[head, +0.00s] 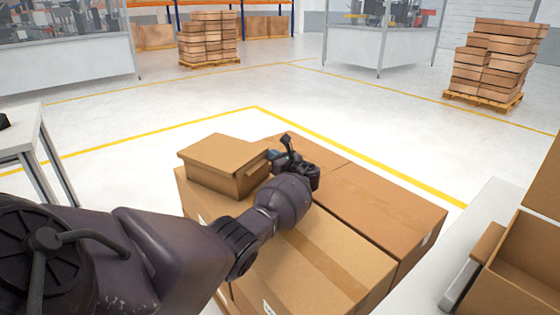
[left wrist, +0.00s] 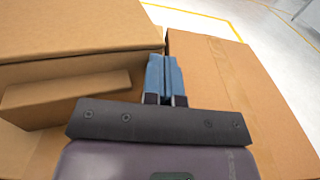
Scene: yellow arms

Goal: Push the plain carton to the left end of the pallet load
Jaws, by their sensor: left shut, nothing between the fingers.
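The plain carton (head: 222,167) is a small brown box on top of the pallet load (head: 340,262), near its far left end. It fills the left of the left wrist view (left wrist: 75,45). My left gripper (head: 275,158) is shut and empty, just right of the carton. In the left wrist view its blue fingers (left wrist: 165,75) are together close by the carton's right side; whether they touch it I cannot tell. My left forearm hides part of the load's near side. My right gripper is not in view.
An open carton (head: 515,270) stands on a pale surface at the right. A white table (head: 25,140) is at the left. Stacked pallets (head: 208,38) and (head: 497,62) stand far back. The floor beyond the load is clear, with yellow lines.

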